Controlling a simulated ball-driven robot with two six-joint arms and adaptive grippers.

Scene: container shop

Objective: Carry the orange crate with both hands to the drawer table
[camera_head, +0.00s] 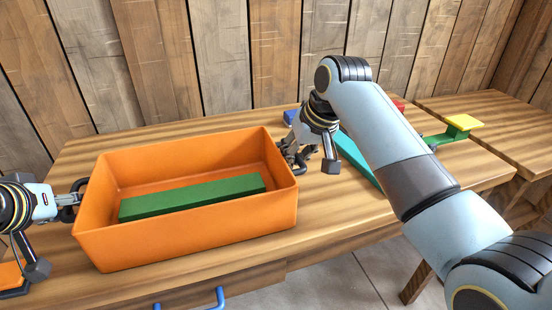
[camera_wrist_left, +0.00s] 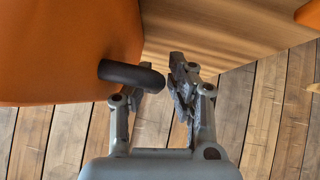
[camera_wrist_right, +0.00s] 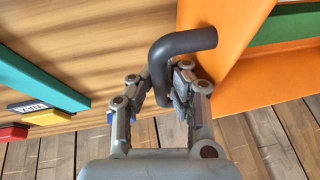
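The orange crate (camera_head: 190,235) stands on the wooden table, with a long green bar (camera_head: 195,196) lying inside it. My left gripper (camera_head: 75,203) is at the crate's left end. In the left wrist view, its fingers (camera_wrist_left: 160,80) are drawn close together around the dark handle (camera_wrist_left: 125,73). My right gripper (camera_head: 295,155) is at the right end. In the right wrist view, its fingers (camera_wrist_right: 163,80) close around the dark bent handle (camera_wrist_right: 185,42). The handles' far sides are partly hidden by the fingers.
The table (camera_head: 345,215) has blue drawer handles (camera_head: 220,297) at its front. A teal bar (camera_head: 352,157) lies right of the crate, partly behind my right arm. A green piece with a yellow top (camera_head: 462,122) is further right. Another wooden table (camera_head: 505,120) adjoins at the right; a plank wall stands behind.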

